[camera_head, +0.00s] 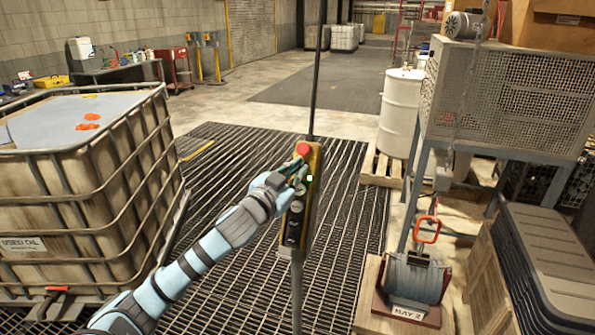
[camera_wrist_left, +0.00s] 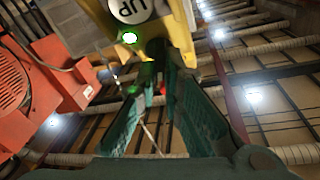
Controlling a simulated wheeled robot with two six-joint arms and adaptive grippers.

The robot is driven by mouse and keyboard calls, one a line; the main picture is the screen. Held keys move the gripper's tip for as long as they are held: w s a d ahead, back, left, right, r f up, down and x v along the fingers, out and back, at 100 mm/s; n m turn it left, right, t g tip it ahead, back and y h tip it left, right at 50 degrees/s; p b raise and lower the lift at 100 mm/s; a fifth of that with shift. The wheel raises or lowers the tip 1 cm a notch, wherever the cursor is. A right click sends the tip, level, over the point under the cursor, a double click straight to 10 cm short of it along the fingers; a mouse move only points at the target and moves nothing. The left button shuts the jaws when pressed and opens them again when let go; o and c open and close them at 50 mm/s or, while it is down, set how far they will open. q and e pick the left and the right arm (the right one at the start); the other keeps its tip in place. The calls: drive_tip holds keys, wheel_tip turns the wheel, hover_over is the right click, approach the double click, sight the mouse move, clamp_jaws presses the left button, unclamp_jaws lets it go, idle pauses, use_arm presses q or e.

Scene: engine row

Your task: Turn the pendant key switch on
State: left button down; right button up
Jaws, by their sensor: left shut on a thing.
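The yellow-edged control pendant (camera_head: 293,228) hangs upright from a dark pole, with a red button (camera_head: 304,149) at its top and a small lit green lamp (camera_head: 310,178) on its face. My left gripper (camera_head: 297,173) is at the upper part of the pendant, just below the red button, with its fingers shut on the key. In the left wrist view the green fingers (camera_wrist_left: 160,75) converge against the pendant's yellow body (camera_wrist_left: 180,28), beside a white UP button (camera_wrist_left: 134,8) and the green lamp (camera_wrist_left: 129,38). The fingers mostly hide the key and its switch, so its angle cannot be told.
A caged used-oil tank (camera_head: 88,190) stands close on the left. Grated floor (camera_head: 345,215) lies around the pendant.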

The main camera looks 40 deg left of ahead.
use_arm(q)
drive_tip(key=shift+m+h, duration=0.7)
drive_tip(key=shift+m, duration=0.5)
drive_tip(key=c, duration=1.7)
unclamp_jaws()
wheel_tip(320, 180, up, 10)
drive_tip(key=shift+r, duration=0.1)
